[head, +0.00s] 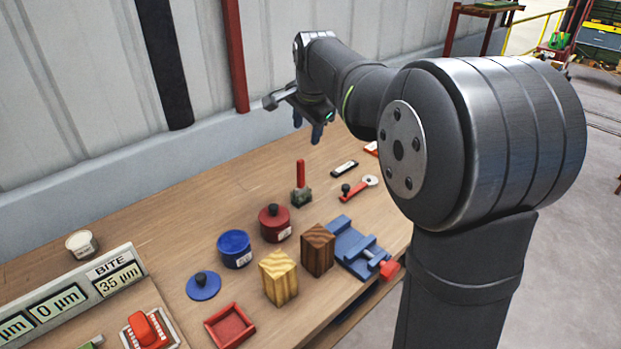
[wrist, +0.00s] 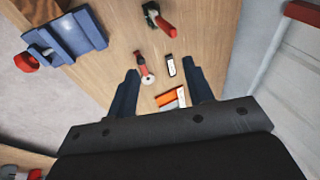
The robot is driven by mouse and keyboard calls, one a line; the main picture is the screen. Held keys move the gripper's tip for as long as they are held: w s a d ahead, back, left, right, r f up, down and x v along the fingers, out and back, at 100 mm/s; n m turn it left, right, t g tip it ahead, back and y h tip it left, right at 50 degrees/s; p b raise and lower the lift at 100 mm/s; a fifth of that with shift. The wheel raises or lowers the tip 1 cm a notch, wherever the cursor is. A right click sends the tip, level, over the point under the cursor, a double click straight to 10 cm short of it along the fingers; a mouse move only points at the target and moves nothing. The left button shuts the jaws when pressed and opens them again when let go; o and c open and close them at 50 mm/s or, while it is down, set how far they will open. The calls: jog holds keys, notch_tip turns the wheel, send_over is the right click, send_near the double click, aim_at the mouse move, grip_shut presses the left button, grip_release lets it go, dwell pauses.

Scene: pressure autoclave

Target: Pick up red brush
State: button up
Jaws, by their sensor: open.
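An upright red handle on a dark greenish base (head: 301,175) stands on the wooden bench and looks most like the red brush; I cannot make out bristles. It also shows at the top of the wrist view (wrist: 166,27). My gripper (head: 307,126) is open and empty, above the bench toward the back wall, pointing down. In the wrist view, my gripper's blue fingers (wrist: 160,72) are spread apart, with the red handle beyond their tips. Nothing is between the fingers in contact with them.
A red tool with a white disc (head: 357,188), a black-and-white item (head: 344,168) and an orange-and-white item (wrist: 169,99) lie nearby. A red lidded pot (head: 275,224), blue pot (head: 234,250), wooden blocks (head: 318,249) and blue vise (head: 350,248) stand in front. The back-left bench is clear.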

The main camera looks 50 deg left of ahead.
jog(key=n, duration=0.1)
jog(key=n+g+h, duration=0.2)
jog(key=n+h, duration=0.1)
jog(key=n, duration=1.4)
send_over(300, 170)
jog(key=w, duration=0.1)
notch_tip(300, 170, down, 2)
jog(key=f, duration=0.4)
jog(key=a+f, duration=0.1)
jog(key=f, duration=0.7)
jog(key=shift+a+f, duration=0.1)
jog(key=shift+a, duration=0.2)
jog(key=shift+d+f, duration=0.15)
jog(key=shift+f, duration=1.2)
jog(key=shift+d+f, duration=0.1)
jog(key=shift+f, duration=1.2)
grip_shut()
